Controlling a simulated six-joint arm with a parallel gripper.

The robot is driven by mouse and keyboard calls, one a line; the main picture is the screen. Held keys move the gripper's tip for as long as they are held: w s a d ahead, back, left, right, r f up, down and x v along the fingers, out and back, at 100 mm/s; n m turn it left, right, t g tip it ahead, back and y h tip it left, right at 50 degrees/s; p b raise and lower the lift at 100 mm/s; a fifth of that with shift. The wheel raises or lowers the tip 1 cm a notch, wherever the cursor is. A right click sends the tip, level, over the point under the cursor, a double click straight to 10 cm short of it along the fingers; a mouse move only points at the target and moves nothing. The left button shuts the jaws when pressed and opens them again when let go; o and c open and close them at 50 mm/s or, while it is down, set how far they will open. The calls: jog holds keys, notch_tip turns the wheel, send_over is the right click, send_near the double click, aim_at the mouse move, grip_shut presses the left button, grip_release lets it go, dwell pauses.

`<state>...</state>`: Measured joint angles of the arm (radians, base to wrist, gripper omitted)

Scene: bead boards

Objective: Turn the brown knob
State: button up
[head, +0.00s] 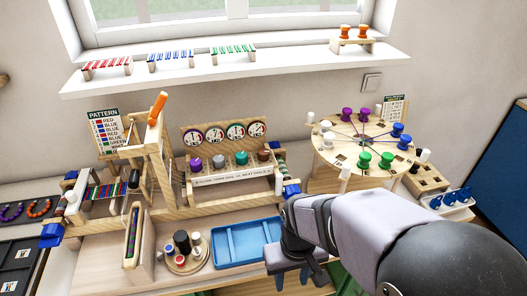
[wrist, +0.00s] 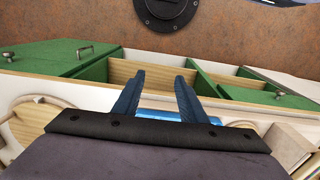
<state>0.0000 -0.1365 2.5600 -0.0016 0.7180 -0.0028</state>
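The brown knob (head: 263,155) is the rightmost in a row on a wooden stand (head: 232,180), beside a green knob (head: 241,157), a grey knob (head: 218,160) and a purple knob (head: 196,164). Round dials (head: 256,128) stand behind the row. My gripper (head: 290,280) is low at the front of the bench, in front of the stand and well apart from the brown knob. In the wrist view my gripper (wrist: 157,82) has its two blue fingers spread with nothing between them. The knobs do not show in the wrist view.
A blue tray (head: 245,243) lies left of my gripper. A round board with colored spools (head: 345,155) stands to the right. A wooden frame with an orange handle (head: 158,108) stands left of the knobs.

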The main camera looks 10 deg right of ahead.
jog(key=shift+o, duration=0.4)
jog(key=shift+w+r, duration=0.25)
jog(key=shift+w, duration=0.1)
jog(key=m+t+h+p, duration=0.2)
jog(key=m+h+p, duration=0.2)
jog(key=m+p, duration=0.65)
send_near(264, 152)
jog(key=m+b, duration=0.2)
jog(key=shift+n, duration=0.25)
jog(key=shift+p+x, duration=1.7)
jog(key=shift+x, duration=2.4)
jog(key=shift+w, duration=0.1)
jog(key=c, duration=1)
